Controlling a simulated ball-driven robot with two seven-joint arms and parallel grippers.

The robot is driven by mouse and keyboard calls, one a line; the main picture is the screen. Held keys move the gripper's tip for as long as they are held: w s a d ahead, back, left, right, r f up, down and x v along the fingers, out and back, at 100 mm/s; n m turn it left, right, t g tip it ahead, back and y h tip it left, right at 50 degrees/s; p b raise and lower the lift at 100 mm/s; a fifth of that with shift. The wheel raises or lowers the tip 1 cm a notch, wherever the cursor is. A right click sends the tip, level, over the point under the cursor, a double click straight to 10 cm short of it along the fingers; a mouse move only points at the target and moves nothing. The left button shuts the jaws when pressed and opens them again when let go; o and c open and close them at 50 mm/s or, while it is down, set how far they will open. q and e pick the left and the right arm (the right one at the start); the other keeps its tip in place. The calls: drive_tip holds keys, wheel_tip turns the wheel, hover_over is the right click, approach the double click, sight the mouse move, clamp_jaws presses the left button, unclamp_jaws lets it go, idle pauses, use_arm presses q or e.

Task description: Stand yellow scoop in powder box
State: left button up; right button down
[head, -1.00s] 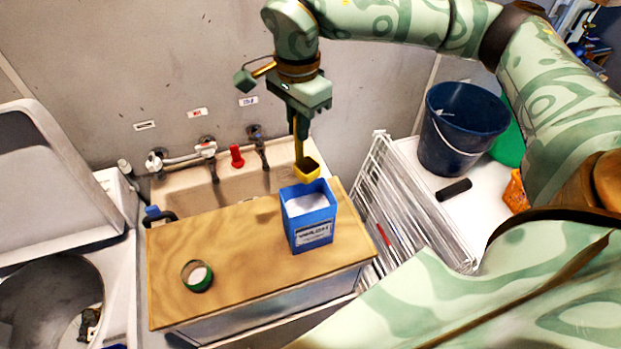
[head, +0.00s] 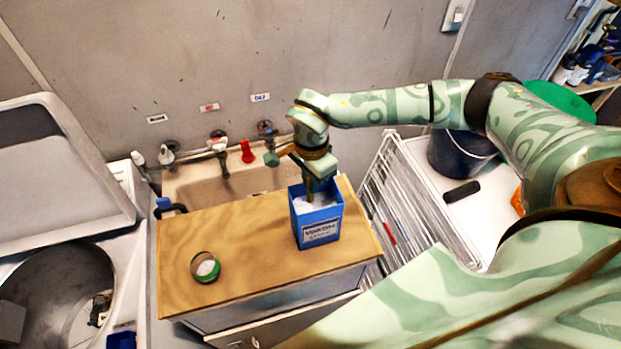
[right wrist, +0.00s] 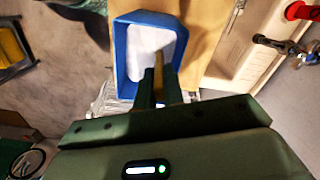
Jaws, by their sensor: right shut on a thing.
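The blue powder box (head: 320,233) stands upright on the wooden top, open upward, with white powder (head: 324,201) inside. My right gripper (head: 312,184) points down just over the box's opening. It is shut on the handle of the yellow scoop (head: 309,194), which hangs down into the box. In the right wrist view the scoop's handle (right wrist: 158,66) runs from between my fingers towards the powder. The scoop's bowl is hidden, so I cannot tell how deep it sits. My left gripper is not in view.
A small green-rimmed round container (head: 205,268) stands on the wooden top (head: 240,230) at left. Behind are a sink (head: 235,184), taps and a red knob (head: 247,152). A white drying rack (head: 415,205) and dark bucket (head: 452,155) are at right. The top's left part is mostly clear.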

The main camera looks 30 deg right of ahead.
drive_tip(key=shift+f, duration=0.1)
drive_tip(key=shift+f, duration=0.15)
drive_tip(key=c, duration=1.5)
unclamp_jaws()
wheel_tip(320, 180, up, 12)
drive_tip(key=shift+d+r+b, duration=0.1)
drive_tip(key=shift+r+b, duration=0.1)
drive_tip(key=shift+b, duration=0.55)
